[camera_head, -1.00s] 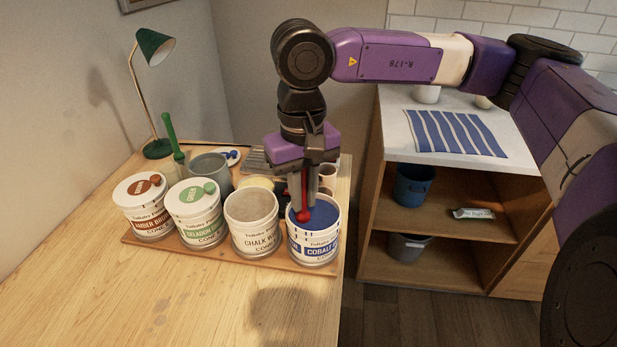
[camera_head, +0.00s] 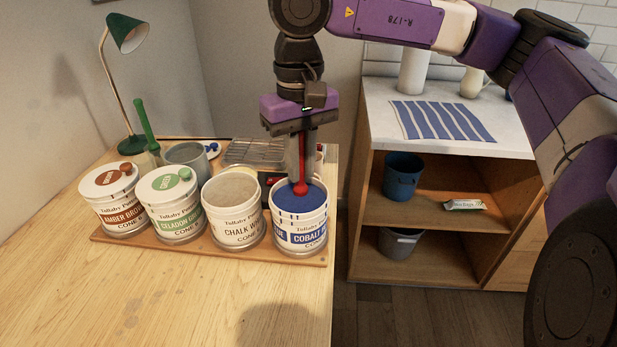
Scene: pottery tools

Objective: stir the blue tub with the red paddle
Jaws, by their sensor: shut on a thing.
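The blue tub (camera_head: 300,237), labelled cobalt, stands open at the right end of a wooden board, filled with blue glaze. My gripper (camera_head: 301,178) points straight down over the tub and is shut on the red paddle (camera_head: 300,187). The paddle is upright. Its lower end meets the blue surface inside the rim, and whatever part is below the surface is hidden. The gripper's fingers hide part of the handle.
An open chalk white tub (camera_head: 235,232) stands just left of the blue tub. The table's front is clear.

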